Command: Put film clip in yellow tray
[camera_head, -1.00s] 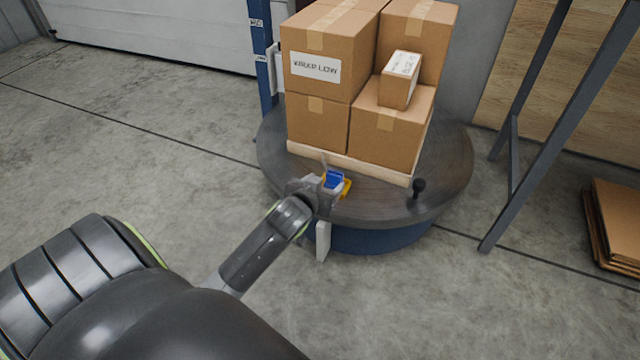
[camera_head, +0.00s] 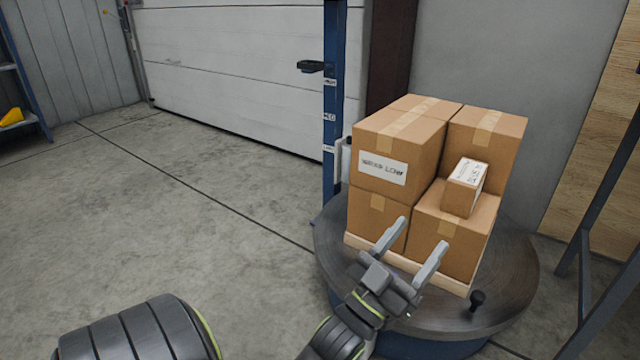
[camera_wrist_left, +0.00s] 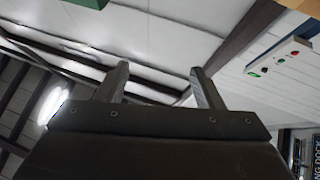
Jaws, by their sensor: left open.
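My left gripper (camera_head: 421,235) is open, its two pale fingers spread in front of the lower boxes on the round turntable. The left wrist view shows the same gripper (camera_wrist_left: 158,76) with nothing between its fingers. No film clip can be made out in either view now. No yellow tray can be made out on the turntable; my gripper and forearm cover part of its near side. A small yellow object (camera_head: 11,117) sits on a shelf at the far left, too small to identify. My right gripper is not in view.
Stacked cardboard boxes (camera_head: 398,150) stand on a pallet on the turntable (camera_head: 515,262), with a small labelled box (camera_head: 464,187) on top. A blue post (camera_head: 333,120) rises behind. A black knob (camera_head: 477,299) stands on the turntable's near right. The floor at left is clear.

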